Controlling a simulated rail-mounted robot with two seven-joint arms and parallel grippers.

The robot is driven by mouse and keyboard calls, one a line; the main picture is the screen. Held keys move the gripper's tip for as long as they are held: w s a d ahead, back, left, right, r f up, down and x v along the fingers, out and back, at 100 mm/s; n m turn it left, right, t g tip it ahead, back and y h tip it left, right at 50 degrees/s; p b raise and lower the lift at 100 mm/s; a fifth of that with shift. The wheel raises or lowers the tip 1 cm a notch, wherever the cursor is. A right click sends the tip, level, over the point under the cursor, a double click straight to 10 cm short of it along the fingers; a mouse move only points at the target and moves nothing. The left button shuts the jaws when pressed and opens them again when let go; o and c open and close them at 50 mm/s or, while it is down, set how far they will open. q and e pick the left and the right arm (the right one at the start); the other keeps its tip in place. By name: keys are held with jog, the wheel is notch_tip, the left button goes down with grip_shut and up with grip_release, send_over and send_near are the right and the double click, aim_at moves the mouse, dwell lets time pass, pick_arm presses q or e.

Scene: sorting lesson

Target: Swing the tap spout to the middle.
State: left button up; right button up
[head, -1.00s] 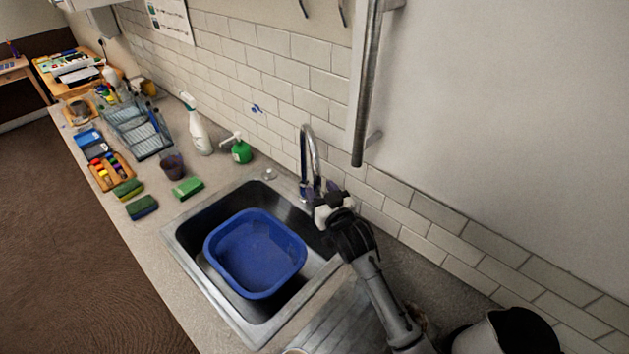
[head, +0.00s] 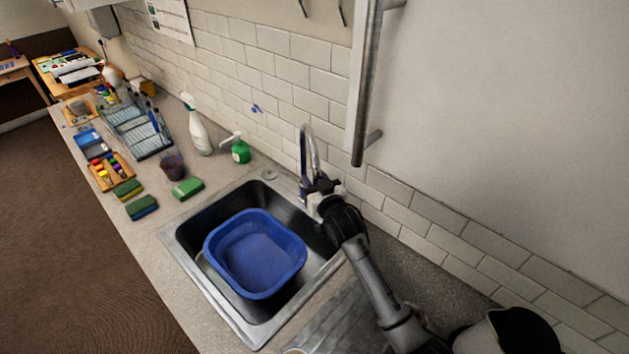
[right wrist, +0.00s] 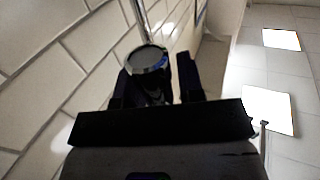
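The chrome tap (head: 303,160) stands at the back of the sink. Its arched spout is swung to the right, along the wall, with its end coming down over the sink's back right side. My right gripper (head: 320,188) is at the lower end of the spout. In the right wrist view the round spout end (right wrist: 148,60) shows between the two dark fingers of my right gripper (right wrist: 157,85). The fingers are apart, with a narrow gap beside the right finger; firm contact cannot be seen. My left gripper is in neither view.
A blue basin (head: 255,255) sits in the metal sink (head: 185,240). A green soap bottle (head: 241,152), a spray bottle (head: 198,128) and sponges (head: 187,188) stand or lie left of the sink. The tiled wall (head: 400,205) is close behind the tap.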

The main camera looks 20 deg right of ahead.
grip_shut()
